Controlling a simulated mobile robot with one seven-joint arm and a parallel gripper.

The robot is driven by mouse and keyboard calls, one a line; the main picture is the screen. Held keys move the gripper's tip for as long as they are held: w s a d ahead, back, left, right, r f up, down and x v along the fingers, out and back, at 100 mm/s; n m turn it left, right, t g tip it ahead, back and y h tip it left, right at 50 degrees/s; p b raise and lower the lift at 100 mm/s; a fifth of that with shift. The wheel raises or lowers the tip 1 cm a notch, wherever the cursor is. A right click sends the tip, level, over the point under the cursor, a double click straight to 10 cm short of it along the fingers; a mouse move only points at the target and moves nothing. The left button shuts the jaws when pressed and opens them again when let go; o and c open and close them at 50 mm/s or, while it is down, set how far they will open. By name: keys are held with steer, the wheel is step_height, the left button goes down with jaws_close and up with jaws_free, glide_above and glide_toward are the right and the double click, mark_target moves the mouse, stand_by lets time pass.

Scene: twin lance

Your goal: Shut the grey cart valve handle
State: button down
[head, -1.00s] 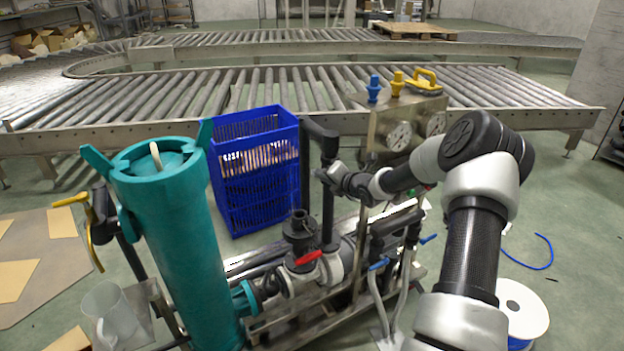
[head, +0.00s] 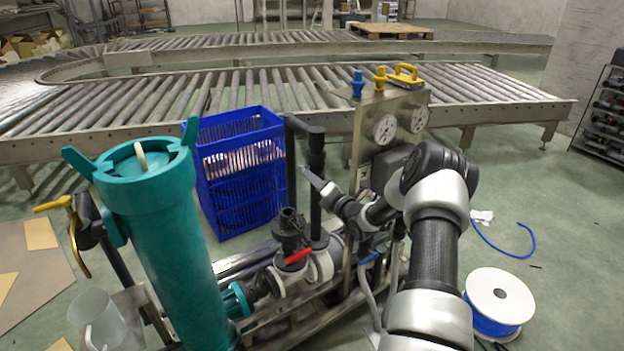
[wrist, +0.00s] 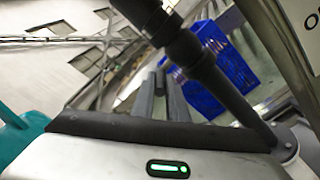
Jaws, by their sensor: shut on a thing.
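My gripper (head: 312,178) is in the middle of the head view, beside the upright black pipe (head: 317,160) of the cart. Its grey fingers (wrist: 163,95) show in the wrist view, close together behind the black pipe (wrist: 190,55). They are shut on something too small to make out. The cart (head: 280,330) carries a valve with a red lever (head: 298,256), below and apart from my gripper in the head view. A blue lever (head: 369,258) sits lower right of my gripper. I cannot pick out a grey valve handle for certain.
A teal filter vessel (head: 165,240) stands at the left, with a yellow lever (head: 72,225) beside it. A blue crate (head: 240,205) is behind the cart. A gauge panel (head: 375,145) rises behind my arm. A white spool (head: 498,295) lies at the right.

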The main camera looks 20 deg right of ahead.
steer(key=shift+r, duration=0.15)
steer(key=c, duration=1.7)
jaws_free()
steer(key=shift+c, duration=0.2)
steer(key=s+d+p, duration=0.1)
steer(key=s, duration=0.7)
steer(key=s+d+p, duration=0.1)
steer(key=s+d, duration=0.1)
steer(key=s, duration=0.7)
steer(key=shift+d+f+p, duration=0.25)
steer(key=shift+p, duration=0.15)
